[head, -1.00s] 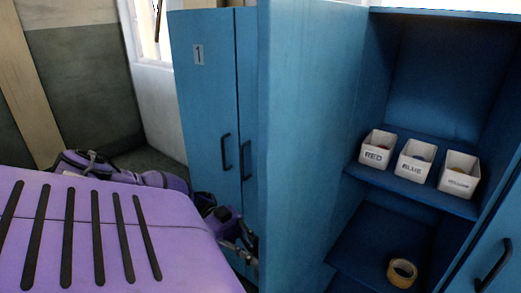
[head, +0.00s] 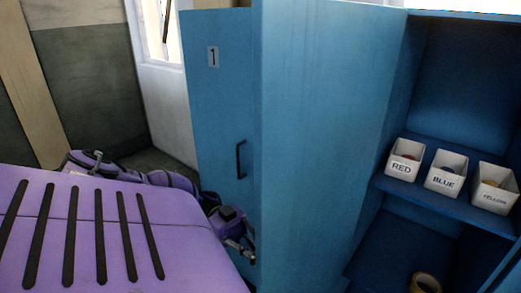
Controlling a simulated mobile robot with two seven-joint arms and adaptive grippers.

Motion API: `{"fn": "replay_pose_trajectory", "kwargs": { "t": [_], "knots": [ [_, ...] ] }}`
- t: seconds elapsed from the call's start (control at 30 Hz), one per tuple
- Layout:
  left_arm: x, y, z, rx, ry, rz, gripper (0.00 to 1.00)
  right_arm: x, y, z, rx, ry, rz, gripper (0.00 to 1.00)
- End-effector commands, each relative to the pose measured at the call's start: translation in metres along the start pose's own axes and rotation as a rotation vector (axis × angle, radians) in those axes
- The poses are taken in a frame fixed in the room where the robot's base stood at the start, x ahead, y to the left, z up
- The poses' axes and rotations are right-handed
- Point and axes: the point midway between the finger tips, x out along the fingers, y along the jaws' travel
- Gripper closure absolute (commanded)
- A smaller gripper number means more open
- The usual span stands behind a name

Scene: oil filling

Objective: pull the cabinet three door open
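A light blue cabinet door (head: 315,130) stands swung open in the middle of the head view. No number shows on the side facing me, so I cannot read which door it is. To its right is the open cabinet's dark blue inside (head: 465,80). My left arm runs behind my purple body to the door's left edge. My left gripper (head: 246,246) is low beside that edge and partly hidden. I cannot tell whether its fingers are open or shut, or touch the door. My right gripper is not in view.
A blue cabinet marked 1 (head: 213,100) stands behind the door, with a dark handle (head: 241,160). Boxes marked RED (head: 402,166), BLUE (head: 443,183) and YELLOW (head: 492,199) sit on the shelf (head: 425,199). A tape roll (head: 425,284) lies below.

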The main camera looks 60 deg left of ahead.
Motion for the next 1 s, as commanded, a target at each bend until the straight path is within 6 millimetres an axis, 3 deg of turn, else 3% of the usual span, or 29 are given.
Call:
{"fn": "replay_pose_trajectory", "kwargs": {
  "t": [0.27,0.3,0.43,0.77,0.87,1.0],
  "knots": [
    [-0.001,0.002,0.003,-0.006,-0.006,0.000,1.00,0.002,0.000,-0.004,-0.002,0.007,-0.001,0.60],
    [-0.001,0.002,0.003,-0.006,-0.007,0.000,0.85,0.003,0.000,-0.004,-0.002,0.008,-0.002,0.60],
    [-0.001,0.001,0.002,-0.004,-0.005,0.000,0.71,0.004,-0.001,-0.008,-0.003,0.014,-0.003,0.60],
    [-0.003,0.000,0.001,-0.001,-0.003,0.000,0.71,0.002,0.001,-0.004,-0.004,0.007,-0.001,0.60],
    [-0.011,-0.001,0.001,-0.001,-0.004,-0.002,0.71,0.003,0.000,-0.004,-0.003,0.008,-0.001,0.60],
    [-0.037,-0.001,0.001,0.000,-0.005,-0.004,0.71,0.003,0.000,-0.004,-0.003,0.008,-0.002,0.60]
  ]
}}
